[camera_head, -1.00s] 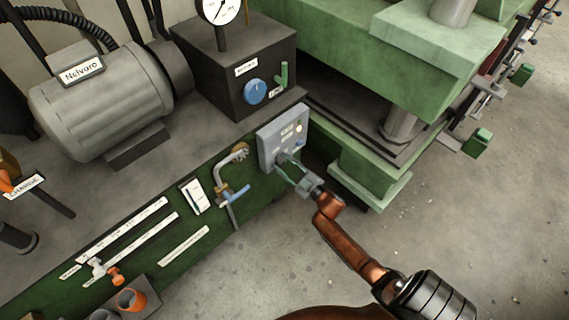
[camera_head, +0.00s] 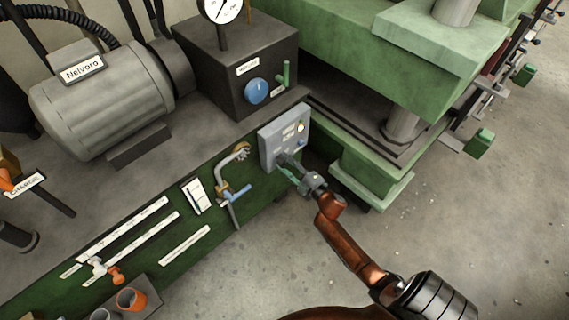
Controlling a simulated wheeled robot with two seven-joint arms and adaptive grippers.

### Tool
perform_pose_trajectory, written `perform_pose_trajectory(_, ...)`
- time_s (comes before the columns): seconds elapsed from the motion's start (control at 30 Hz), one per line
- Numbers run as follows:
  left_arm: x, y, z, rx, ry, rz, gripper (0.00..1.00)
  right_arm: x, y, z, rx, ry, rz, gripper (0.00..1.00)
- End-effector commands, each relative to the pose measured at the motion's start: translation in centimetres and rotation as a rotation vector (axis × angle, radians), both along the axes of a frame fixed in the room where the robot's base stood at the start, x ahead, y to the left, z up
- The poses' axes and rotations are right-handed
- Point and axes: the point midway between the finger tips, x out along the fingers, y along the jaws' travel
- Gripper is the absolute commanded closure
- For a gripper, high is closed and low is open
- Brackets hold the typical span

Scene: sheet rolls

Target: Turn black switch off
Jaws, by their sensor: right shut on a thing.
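A grey switch box (camera_head: 272,141) with small labels and a pale round light stands on the front edge of the green machine bed. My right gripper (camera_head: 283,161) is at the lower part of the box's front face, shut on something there. The black switch itself is hidden behind the fingers, so its position cannot be told. My right arm reaches up from the lower right. My left gripper is not in view.
A blue knob (camera_head: 257,91) and green lever sit on a dark box (camera_head: 226,62) behind. A tap with a blue handle (camera_head: 236,194) is left of the switch box. The green press (camera_head: 356,60) rises at the right. Floor (camera_head: 480,220) is clear at the lower right.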

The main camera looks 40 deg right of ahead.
Motion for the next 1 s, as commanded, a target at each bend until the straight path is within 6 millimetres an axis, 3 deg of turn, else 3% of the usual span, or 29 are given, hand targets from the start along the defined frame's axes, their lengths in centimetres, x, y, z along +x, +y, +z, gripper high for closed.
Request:
perform_pose_trajectory(0.4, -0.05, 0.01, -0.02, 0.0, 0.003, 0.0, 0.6, -0.04, 0.08, -0.12, -0.008, 0.001, 0.001, 0.89)
perform_pose_trajectory(0.43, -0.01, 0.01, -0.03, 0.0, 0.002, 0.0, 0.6, -0.04, 0.08, -0.12, -0.008, 0.001, 0.001, 0.63)
perform_pose_trajectory(0.5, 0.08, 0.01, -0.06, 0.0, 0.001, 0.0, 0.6, -0.04, 0.07, -0.12, -0.008, 0.001, 0.001, 0.59)
perform_pose_trajectory(0.7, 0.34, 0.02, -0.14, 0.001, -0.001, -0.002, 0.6, -0.02, 0.04, -0.07, -0.007, 0.0, 0.0, 0.47)
perform_pose_trajectory(1.0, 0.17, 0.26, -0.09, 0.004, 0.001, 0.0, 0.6, -0.3, -0.02, -0.05, -0.007, 0.0, 0.0, 0.47)
